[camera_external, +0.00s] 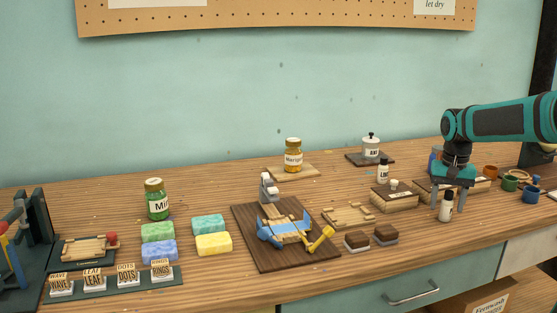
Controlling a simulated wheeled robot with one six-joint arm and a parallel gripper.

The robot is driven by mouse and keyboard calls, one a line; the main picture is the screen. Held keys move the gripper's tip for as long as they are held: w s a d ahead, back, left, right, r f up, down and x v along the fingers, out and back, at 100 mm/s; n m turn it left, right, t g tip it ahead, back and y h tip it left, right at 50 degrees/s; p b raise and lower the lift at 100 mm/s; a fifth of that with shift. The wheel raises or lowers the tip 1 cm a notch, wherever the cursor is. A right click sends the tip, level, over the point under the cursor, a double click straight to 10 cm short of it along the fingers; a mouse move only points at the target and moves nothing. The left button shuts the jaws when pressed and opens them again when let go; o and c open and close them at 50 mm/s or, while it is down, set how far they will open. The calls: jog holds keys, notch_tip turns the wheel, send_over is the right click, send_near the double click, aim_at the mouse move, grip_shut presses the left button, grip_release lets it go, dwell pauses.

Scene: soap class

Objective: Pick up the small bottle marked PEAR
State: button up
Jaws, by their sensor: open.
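A small white bottle with a dark cap (446,209) is upright at the right, near the table's front edge. Its label is too small to read. My gripper (449,201) points down over this bottle, open, with one finger on each side of its upper part in the picture. I cannot tell whether the fingers touch it. Another small white bottle with a dark cap (383,174) stands upright at a wooden block (395,202) to the left; its label is also unreadable. Any further small bottles behind my gripper are hidden.
Blue, green and orange cups (530,195) stand right of my gripper. A lidded white pot (371,147) is behind. Two brown-topped brushes or blocks (357,241), a dark board with a blue-and-yellow tool (250,240), coloured soap bars (208,224) and two larger jars (293,158) lie left.

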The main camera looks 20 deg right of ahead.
jog(key=c, duration=1.1)
